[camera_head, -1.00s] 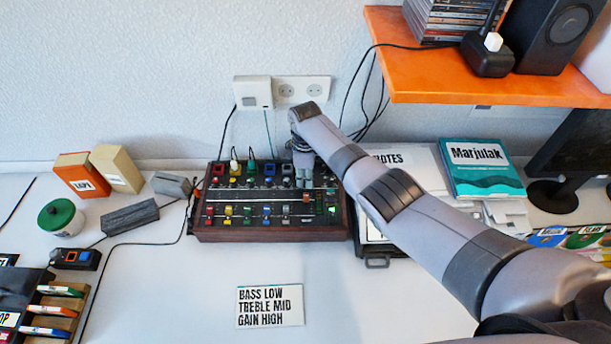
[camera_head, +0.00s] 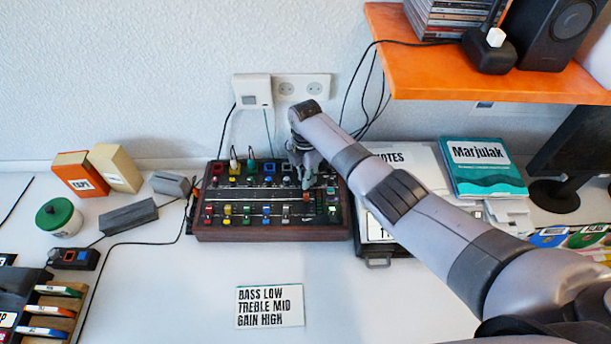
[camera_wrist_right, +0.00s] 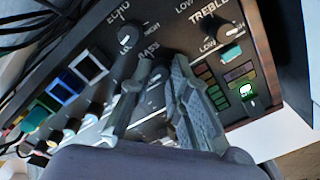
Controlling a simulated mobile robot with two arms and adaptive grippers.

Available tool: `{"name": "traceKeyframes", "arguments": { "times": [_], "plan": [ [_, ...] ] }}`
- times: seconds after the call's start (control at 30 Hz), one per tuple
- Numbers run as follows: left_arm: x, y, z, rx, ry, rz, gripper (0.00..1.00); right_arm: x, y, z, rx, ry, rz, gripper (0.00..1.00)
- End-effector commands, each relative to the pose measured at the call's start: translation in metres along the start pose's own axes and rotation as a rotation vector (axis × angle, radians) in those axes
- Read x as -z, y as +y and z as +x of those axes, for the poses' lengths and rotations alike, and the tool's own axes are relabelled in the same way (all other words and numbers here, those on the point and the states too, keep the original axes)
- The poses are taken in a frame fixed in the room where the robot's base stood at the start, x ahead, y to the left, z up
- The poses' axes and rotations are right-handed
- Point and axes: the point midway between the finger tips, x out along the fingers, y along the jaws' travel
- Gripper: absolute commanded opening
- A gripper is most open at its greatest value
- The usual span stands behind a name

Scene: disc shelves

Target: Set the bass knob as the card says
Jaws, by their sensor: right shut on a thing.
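The mixer (camera_head: 270,235) is a dark panel with coloured knobs and sliders, standing against the wall. A white card (camera_head: 269,306) lies in front of it, reading "BASS LOW, TREBLE MID, GAIN HIGH". My right gripper (camera_head: 308,182) is down at the right part of the panel. In the right wrist view its fingers (camera_wrist_right: 157,80) are shut on the bass knob (camera_wrist_right: 158,76), just below the "BASS" label; the fingers hide most of the knob and its pointer. The treble knob (camera_wrist_right: 229,32) and the echo knob (camera_wrist_right: 127,36) stand clear of the fingers. My left gripper is out of view.
An orange shelf (camera_head: 490,85) with a speaker and discs overhangs at the upper right. A teal book (camera_head: 482,170) lies right of the mixer. A grey block (camera_head: 129,216), a green-lidded jar (camera_head: 58,216) and cables lie to the left. The table front is clear around the card.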

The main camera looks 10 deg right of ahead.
Motion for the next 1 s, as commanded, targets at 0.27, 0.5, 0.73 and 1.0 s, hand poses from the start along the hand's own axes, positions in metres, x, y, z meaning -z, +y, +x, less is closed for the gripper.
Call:
{"name": "traceKeyframes", "arguments": {
  "times": [0.27,0.5,0.73,1.0],
  "plan": [
    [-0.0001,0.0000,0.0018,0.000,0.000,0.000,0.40,-0.0003,0.0010,-0.0012,-0.003,0.000,-0.105,0.00],
    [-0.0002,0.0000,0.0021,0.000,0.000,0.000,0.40,-0.0003,0.0010,-0.0014,-0.003,-0.001,-0.132,0.00],
    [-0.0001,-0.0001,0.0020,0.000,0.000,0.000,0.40,-0.0004,0.0010,-0.0015,-0.003,-0.001,-0.133,0.00],
    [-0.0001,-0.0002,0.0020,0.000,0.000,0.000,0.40,-0.0004,0.0007,-0.0012,-0.003,-0.001,-0.132,0.25]
  ]
}}
